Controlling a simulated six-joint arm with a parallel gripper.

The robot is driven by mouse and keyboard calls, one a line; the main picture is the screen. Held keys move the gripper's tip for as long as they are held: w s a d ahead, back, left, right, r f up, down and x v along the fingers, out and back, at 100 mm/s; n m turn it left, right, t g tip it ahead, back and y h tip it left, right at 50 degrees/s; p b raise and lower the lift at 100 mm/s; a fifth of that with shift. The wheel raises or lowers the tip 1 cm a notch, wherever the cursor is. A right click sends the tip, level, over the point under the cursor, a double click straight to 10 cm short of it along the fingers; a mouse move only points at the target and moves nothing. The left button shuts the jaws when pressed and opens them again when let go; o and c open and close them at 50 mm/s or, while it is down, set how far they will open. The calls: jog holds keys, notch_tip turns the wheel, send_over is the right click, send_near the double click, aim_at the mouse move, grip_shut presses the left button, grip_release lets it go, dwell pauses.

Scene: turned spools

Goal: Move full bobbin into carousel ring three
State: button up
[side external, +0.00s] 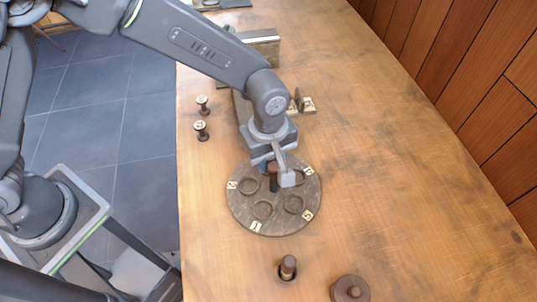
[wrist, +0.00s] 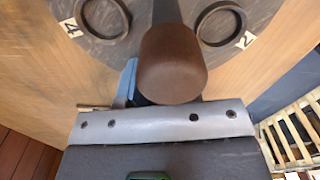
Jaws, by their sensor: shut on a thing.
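The carousel (side external: 274,221) is a dark round disc with several rings and number labels; it also fills the top of the wrist view (wrist: 140,52). Labels 4 and 2 show in the wrist view, beside the left ring (wrist: 103,18) and right ring (wrist: 219,22). My gripper (side external: 279,177) is over the far part of the disc, shut on a dark brown bobbin (side external: 273,184). In the wrist view the bobbin (wrist: 172,62) shows its rounded brown end and hides the disc between those two rings. I cannot tell whether its lower end touches the disc.
A dark peg-like piece (side external: 288,268) and a round brown piece (side external: 350,290) stand near the table's front. Two small labelled spools (side external: 202,104) (side external: 201,130) stand at the left edge. Small labelled pieces (side external: 305,104) lie behind my gripper. The table's right side is clear.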

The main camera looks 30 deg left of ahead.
jog(key=o, duration=1)
jog(key=shift+c, duration=0.2)
jog(key=shift+r, duration=0.1)
jog(key=shift+r, duration=4.15)
